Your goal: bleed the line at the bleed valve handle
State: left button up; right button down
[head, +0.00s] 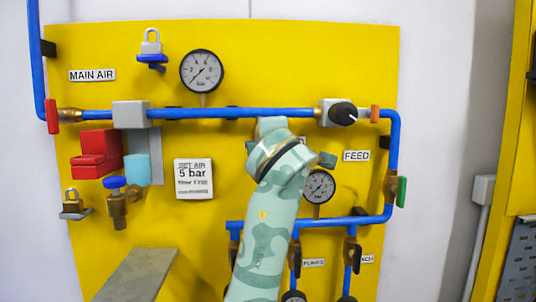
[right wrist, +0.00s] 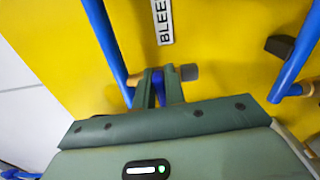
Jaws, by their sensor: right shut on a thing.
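My right arm rises from the bottom of the head view and covers the middle of the yellow panel (head: 120,45). Its gripper is hidden behind the wrist there. In the right wrist view, my right gripper (right wrist: 159,90) is shut on the blue bleed valve handle (right wrist: 158,84), which shows as a narrow strip between the two fingers. A label (right wrist: 163,22) reading "BLEE" stands just beyond it, cut off by the picture's edge. My left gripper is in neither view.
The upper blue pipe (head: 240,114) runs across the panel, with a lower blue pipe (head: 345,221) beneath. A gauge (head: 202,71) stands above and a smaller gauge (head: 319,187) sits right of my wrist. A red handle (head: 52,116) is at left, a green one (head: 402,191) at right.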

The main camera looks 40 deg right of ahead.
jog(key=shift+f+m+b, duration=0.25)
jog(key=shift+m+b, duration=0.1)
jog(key=shift+m, duration=0.15)
jog(key=c, duration=1.5)
grip_release()
jog(key=shift+r, duration=0.1)
jog(key=shift+o, duration=0.2)
jog(key=v, duration=1.6)
jog(key=shift+s+p, duration=0.2)
jog(key=shift+p, duration=0.1)
